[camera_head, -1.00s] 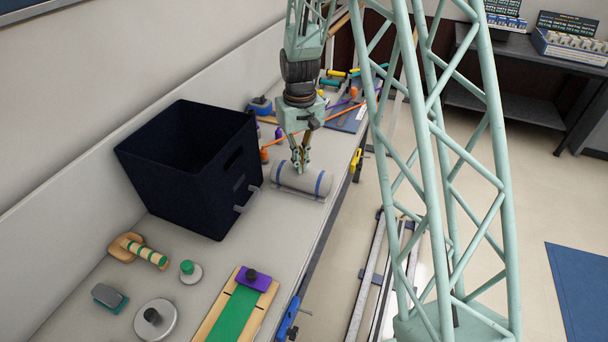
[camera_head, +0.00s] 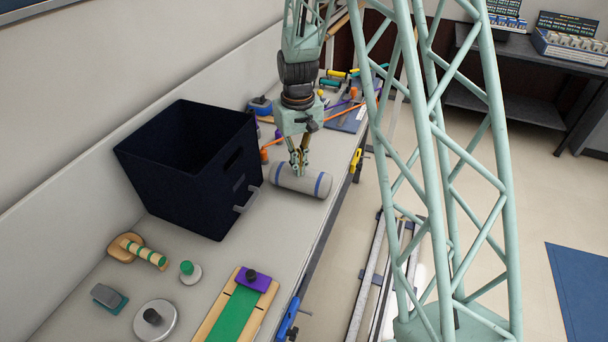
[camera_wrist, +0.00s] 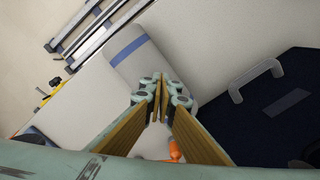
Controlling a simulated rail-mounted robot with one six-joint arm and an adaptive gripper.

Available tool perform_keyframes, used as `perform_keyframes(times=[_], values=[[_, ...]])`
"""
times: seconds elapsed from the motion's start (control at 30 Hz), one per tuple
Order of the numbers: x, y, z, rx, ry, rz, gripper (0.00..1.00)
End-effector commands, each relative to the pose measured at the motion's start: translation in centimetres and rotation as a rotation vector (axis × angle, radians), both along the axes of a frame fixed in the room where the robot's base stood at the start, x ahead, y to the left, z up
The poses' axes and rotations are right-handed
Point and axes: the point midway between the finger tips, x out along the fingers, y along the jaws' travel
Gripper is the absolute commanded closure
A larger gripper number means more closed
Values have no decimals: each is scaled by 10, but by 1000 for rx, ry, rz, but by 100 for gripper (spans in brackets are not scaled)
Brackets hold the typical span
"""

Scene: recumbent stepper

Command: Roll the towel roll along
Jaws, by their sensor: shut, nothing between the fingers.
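The towel roll (camera_head: 309,184) is a pale grey cylinder with a blue band near each end. It lies on its side on the light bench (camera_head: 215,280), in front of the dark bin's right side. My gripper (camera_head: 299,171) points down at the roll's far side, its fingertips at or just above the surface; I cannot tell whether they touch. In the wrist view the roll (camera_wrist: 133,62) lies just beyond my fingertips (camera_wrist: 161,88), which are together and empty. Part of the roll is hidden behind them.
A dark navy bin (camera_head: 190,175) with a grey handle (camera_head: 247,199) stands close left of the roll. An orange rod (camera_head: 325,118) and small items lie behind. A green-and-wood board (camera_head: 237,310) and several small objects are nearer. The bench's right edge is close.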

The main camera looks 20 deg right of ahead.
Motion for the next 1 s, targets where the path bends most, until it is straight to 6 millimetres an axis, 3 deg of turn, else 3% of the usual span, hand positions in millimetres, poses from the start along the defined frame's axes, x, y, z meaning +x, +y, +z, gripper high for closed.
perform_keyframes(times=[1.0], values=[[-9,10,0,0,-1,0,100]])
